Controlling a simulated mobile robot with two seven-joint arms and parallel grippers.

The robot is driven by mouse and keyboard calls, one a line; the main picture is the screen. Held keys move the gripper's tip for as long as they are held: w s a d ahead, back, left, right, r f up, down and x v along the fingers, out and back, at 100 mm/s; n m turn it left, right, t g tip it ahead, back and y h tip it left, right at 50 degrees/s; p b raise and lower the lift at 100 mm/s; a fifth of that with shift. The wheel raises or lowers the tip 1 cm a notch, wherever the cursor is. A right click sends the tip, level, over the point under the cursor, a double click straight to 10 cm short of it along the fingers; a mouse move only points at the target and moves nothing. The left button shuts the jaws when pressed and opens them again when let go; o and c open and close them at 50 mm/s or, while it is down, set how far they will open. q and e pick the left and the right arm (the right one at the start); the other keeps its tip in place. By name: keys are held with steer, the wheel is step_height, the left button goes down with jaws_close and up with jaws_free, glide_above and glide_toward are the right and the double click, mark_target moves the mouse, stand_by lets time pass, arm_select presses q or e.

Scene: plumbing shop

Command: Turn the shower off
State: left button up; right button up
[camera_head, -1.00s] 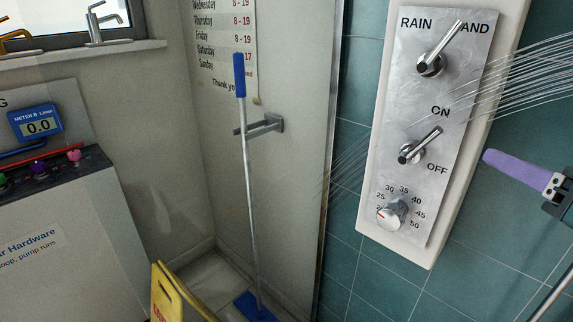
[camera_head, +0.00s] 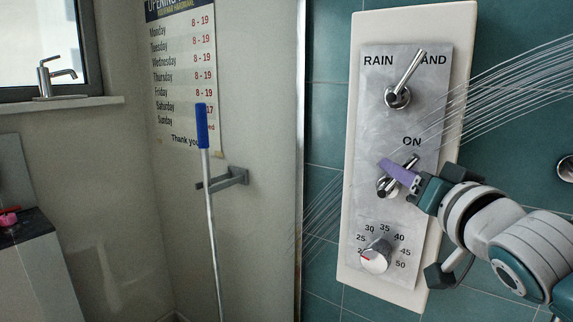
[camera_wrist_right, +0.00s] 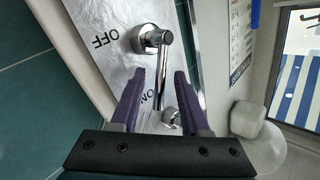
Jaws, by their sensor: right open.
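The on/off lever (camera_head: 386,187) is the middle chrome control on the metal shower panel (camera_head: 376,130), with its handle slanting up and right toward ON. My right gripper (camera_head: 390,167) is at this lever, its purple fingers partly covering it. In the right wrist view, the open fingers (camera_wrist_right: 160,73) stand on either side of the lever handle (camera_wrist_right: 162,66), with gaps visible. Its pivot lies beside the OFF label (camera_wrist_right: 112,38). Water jets (camera_head: 525,75) spray at the right. My left gripper is not in view.
Above is the RAIN/HAND lever (camera_head: 398,95); below is a round temperature dial (camera_head: 376,257). A mop with a blue grip (camera_head: 201,126) leans by a grey wall holder (camera_head: 228,179). A chrome tap (camera_head: 50,76) stands on the window sill at left.

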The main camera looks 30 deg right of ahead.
steer(key=shift+w+d, duration=0.15)
steer(key=shift+w, duration=0.25)
jaws_close()
stand_by(1.2)
